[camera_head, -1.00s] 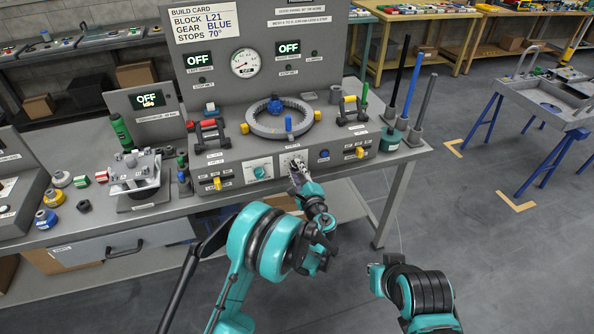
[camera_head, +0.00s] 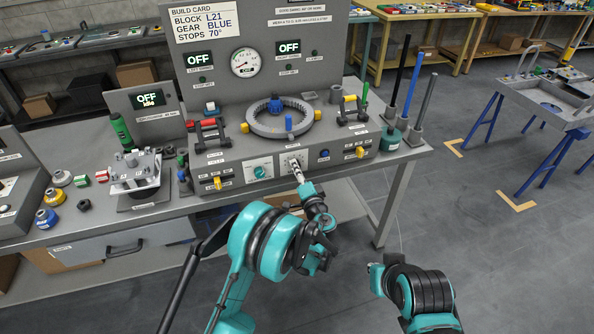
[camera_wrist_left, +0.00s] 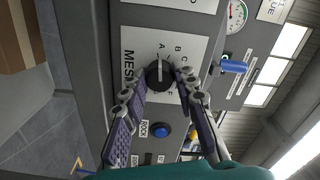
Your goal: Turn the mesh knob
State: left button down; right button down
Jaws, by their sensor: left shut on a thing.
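The mesh knob (camera_wrist_left: 158,76) is a small black dial on a white plate marked MESH, with letters around it. A pale pointer line on it runs roughly toward the A. My left gripper (camera_wrist_left: 160,84) has one finger on each side of the knob and is shut on it. In the head view the left gripper (camera_head: 297,171) is at the white mesh plate (camera_head: 293,160) on the console's front and hides the knob. My right gripper (camera_head: 376,279) is low at the right, away from the console, and its fingers cannot be made out.
A teal dial (camera_head: 259,172) sits left of the mesh plate. A blue button (camera_wrist_left: 162,131) and yellow switches (camera_head: 360,152) are to its right. A grey ring gear (camera_head: 281,118) stands on the console top. Tall rods (camera_head: 418,108) stand at the right end. Open floor lies in front.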

pick_arm(q)
jog(key=shift+n, duration=0.6)
jog(key=c, duration=1.2)
grip_release()
jog(key=shift+s, duration=0.1)
jog(key=v, duration=1.2)
